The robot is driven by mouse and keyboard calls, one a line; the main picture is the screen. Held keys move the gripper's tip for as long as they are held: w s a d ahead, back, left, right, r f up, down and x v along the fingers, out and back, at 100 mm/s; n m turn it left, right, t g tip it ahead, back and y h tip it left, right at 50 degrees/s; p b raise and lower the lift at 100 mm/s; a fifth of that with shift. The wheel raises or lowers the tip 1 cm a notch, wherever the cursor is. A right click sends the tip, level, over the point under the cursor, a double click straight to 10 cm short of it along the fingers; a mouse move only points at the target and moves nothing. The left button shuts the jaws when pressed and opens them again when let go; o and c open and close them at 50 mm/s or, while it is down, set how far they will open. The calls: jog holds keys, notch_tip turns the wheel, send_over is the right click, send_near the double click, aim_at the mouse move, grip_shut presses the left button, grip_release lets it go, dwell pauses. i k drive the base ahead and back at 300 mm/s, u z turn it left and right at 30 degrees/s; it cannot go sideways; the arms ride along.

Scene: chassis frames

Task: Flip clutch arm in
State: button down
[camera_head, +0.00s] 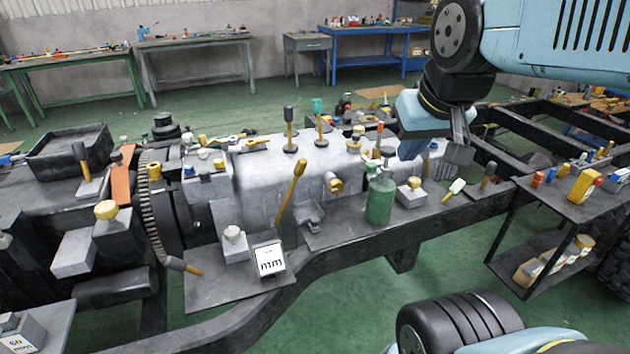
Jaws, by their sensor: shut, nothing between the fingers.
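The grey gearbox housing (262,188) lies on the chassis in the middle of the view. A long yellow lever (291,190) leans to the upper right against its near side; it may be the clutch arm, but I cannot tell for sure. Two upright levers stand on top of the housing, one with a black knob (289,114) and one with a green knob (318,107). My gripper (458,154) points down at the right, well apart from the yellow lever, above the chassis beyond the green bottle. It is shut and empty.
A green bottle (380,198) stands on a plate on the near rail, between the yellow lever and my gripper. A white "mm" block (269,259) stands near the lever's foot. A dark shelf cart (555,205) is at right. The green floor (350,300) in front is clear.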

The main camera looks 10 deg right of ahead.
aim_at(301, 167)
jog(key=k, duration=1.15)
jog(key=u, duration=0.8)
jog(key=i, duration=1.5)
